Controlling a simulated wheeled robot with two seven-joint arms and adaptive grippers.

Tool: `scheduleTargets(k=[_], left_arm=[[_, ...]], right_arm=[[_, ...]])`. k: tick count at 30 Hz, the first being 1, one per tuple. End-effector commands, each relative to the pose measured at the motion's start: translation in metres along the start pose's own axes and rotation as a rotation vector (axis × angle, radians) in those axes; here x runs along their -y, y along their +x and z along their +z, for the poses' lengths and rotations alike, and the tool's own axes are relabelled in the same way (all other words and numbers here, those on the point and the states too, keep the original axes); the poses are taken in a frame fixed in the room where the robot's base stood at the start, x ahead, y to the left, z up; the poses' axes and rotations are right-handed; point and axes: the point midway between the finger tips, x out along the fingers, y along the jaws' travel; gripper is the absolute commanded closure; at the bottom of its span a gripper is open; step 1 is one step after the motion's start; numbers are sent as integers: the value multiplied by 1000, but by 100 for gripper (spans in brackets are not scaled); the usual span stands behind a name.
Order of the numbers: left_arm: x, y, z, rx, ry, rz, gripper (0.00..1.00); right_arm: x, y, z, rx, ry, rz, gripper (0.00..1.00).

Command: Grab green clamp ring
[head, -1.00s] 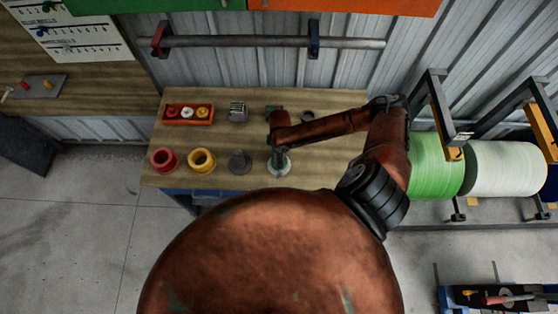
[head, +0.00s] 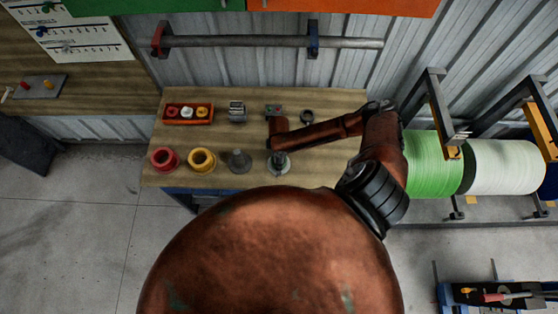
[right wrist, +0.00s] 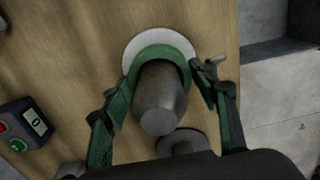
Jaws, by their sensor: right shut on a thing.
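The green clamp ring (right wrist: 160,54) sits around a grey post (right wrist: 159,98) on a white round base (right wrist: 140,43) in the right wrist view. My right gripper (right wrist: 163,77) has one finger on each side of the ring and is shut on it. In the head view my right gripper (head: 278,148) reaches down over the post at the front of the workbench (head: 225,145), largely covering the ring. My left gripper is not in view.
Left of it stand a grey post (head: 239,160), a yellow ring (head: 202,160) and a red ring (head: 165,158). Behind are an orange tray (head: 188,121), a metal block (head: 237,112), a button box (head: 274,111) and a dark ring (head: 307,116). Green (head: 434,163) and white rolls stand right.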

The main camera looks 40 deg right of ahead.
Motion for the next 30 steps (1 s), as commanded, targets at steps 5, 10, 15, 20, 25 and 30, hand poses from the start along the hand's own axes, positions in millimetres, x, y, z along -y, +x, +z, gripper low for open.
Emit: scheduleTargets(k=[5, 10, 15, 20, 25, 30], left_arm=[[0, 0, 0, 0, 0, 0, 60], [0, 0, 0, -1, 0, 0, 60], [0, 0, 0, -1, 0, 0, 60], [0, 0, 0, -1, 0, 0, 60], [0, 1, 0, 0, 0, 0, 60], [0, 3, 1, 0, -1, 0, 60]], right_arm=[[0, 0, -1, -1, 0, 0, 80], [-1, -1, -1, -3, -1, 2, 89], [-1, -2, -1, -2, -1, 2, 89], [-1, -7, -2, -3, -1, 2, 89], [-2, -24, -1, -3, 0, 4, 89], [-2, -52, -2, -5, -1, 4, 89]])
